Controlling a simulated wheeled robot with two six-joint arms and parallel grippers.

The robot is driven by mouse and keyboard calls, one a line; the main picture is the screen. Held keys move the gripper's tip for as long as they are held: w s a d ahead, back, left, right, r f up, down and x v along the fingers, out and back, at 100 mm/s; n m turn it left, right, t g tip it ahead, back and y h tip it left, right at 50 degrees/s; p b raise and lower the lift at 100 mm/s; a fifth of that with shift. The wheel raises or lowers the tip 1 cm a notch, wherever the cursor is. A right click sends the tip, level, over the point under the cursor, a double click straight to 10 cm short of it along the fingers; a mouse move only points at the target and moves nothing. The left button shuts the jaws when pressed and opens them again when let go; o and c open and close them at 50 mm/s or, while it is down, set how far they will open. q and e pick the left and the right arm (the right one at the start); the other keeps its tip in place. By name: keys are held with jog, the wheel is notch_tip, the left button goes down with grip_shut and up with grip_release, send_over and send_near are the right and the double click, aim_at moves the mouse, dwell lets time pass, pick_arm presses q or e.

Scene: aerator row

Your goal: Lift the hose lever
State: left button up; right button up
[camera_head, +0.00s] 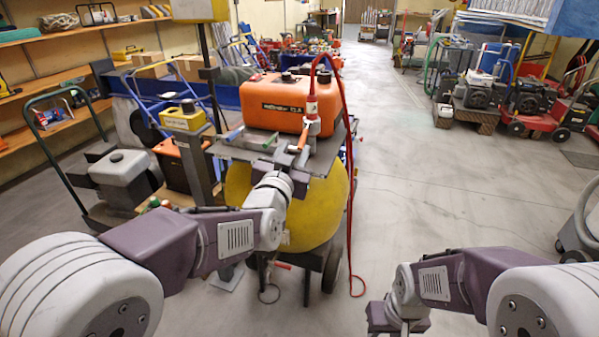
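A red hose (348,180) loops up over the orange tank (287,98) and hangs down to the floor on the right. At its near end a red fitting with a pale label (312,106) stands upright at the tank's right front. Small orange-red parts sit just below it; I cannot tell which is the lever. My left gripper (297,153) reaches up to these parts from the front. Its fingers blend with them, so contact and opening are unclear. My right gripper (397,322) hangs low at the bottom right, away from the hose; its fingers do not show clearly.
The tank stands on a grey tray (330,155) above a yellow round body (322,205) on wheels. A yellow-topped post (184,118) and grey machine (122,172) crowd the left. Open floor (430,195) lies to the right, with machines along the far right.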

aim_at(301, 143)
pick_arm(q)
jog(key=x, duration=0.3)
jog(key=f+x, duration=0.1)
jog(key=x, duration=0.5)
jog(key=shift+f+b, duration=0.3)
jog(key=shift+b, duration=0.1)
grip_shut()
dwell(1.0)
